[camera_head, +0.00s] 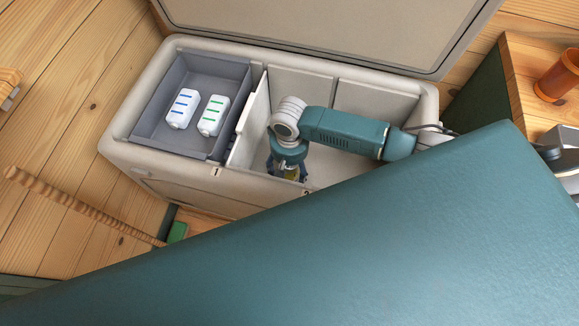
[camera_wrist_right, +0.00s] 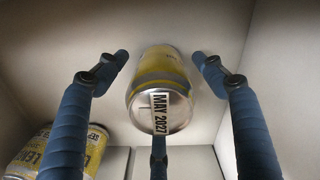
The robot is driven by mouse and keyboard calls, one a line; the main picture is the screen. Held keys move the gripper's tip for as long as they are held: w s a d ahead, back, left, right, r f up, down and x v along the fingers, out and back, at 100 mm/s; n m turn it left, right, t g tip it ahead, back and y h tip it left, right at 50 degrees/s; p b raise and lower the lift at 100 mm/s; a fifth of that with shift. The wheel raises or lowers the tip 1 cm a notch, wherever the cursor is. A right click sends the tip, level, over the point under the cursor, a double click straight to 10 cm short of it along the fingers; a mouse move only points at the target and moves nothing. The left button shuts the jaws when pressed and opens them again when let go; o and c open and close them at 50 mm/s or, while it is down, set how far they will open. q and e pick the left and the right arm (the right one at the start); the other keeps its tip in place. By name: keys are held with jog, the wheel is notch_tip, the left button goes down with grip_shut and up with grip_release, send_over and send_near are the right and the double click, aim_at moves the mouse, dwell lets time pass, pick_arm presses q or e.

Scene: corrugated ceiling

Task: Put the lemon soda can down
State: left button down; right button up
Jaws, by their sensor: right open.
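A yellow lemon soda can (camera_wrist_right: 163,68) stands on the pale floor of the cooler's right compartment, its silver end with a "MAY 2027" label facing the right wrist camera. My right gripper (camera_wrist_right: 160,62) is open, its blue fingers spread around this can. In the head view the right gripper (camera_head: 287,170) reaches down into the compartment marked 2, with a bit of yellow can (camera_head: 291,174) showing under it. A second yellow can (camera_wrist_right: 58,150), lettered "LEMON", is at the lower left in the wrist view. My left gripper is out of view.
The open cooler (camera_head: 125,130) has a grey tray (camera_head: 160,105) on its left with two white bottles, blue-striped (camera_head: 182,108) and green-striped (camera_head: 214,115). A divider (camera_head: 249,125) separates the compartments. The raised lid (camera_head: 350,25) is behind. An orange-brown cup (camera_head: 557,77) stands at right.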

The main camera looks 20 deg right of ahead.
jog(key=shift+r, duration=0.15)
notch_tip(320, 180, up, 12)
jog(key=shift+p, duration=0.7)
